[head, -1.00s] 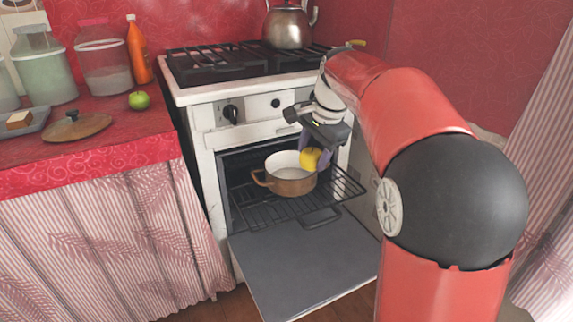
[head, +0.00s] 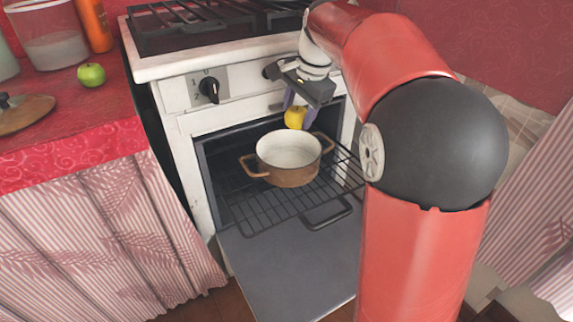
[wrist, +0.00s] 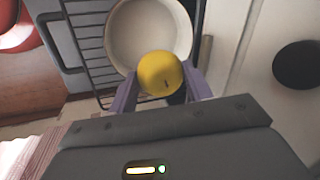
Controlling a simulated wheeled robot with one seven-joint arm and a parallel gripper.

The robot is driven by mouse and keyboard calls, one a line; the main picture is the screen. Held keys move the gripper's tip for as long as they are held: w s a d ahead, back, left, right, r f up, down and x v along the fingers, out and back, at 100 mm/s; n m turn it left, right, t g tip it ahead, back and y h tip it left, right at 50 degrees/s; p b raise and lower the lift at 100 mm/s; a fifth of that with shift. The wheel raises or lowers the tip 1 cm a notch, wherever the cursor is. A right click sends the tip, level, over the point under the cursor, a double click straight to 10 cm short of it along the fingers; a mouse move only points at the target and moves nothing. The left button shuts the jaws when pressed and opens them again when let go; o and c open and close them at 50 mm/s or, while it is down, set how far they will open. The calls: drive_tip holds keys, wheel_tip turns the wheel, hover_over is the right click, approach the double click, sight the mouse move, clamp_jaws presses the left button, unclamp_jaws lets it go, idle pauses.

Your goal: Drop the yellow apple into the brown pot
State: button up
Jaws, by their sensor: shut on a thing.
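My gripper (head: 298,105) is shut on the yellow apple (head: 295,117). In the wrist view the apple (wrist: 160,72) sits between the two purple fingers (wrist: 157,88). The brown pot (head: 285,172) stands on the pulled-out oven rack, its pale inside facing up. In the head view the apple is above the pot's back rim. In the wrist view the pot's white inside (wrist: 140,28) shows beyond the apple, which overlaps its near edge. The pot looks empty where its inside shows.
The oven door (head: 285,265) hangs open below the wire rack (head: 250,208). The stove top (head: 215,20) is above the oven opening. A green apple (head: 91,75) and a lid (head: 22,112) lie on the red counter at left.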

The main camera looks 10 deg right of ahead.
wheel_tip(320, 180, down, 3)
drive_tip(key=shift+r+b, duration=0.15)
drive_tip(key=shift+b, duration=0.7)
drive_tip(key=o, duration=1.1)
drive_tip(key=shift+c, duration=0.2)
drive_tip(key=shift+r, duration=0.15)
drive_tip(key=p+v, duration=0.2)
drive_tip(key=v, duration=0.5)
drive_tip(key=shift+s+r, duration=0.1)
drive_tip(key=shift+r, duration=0.2)
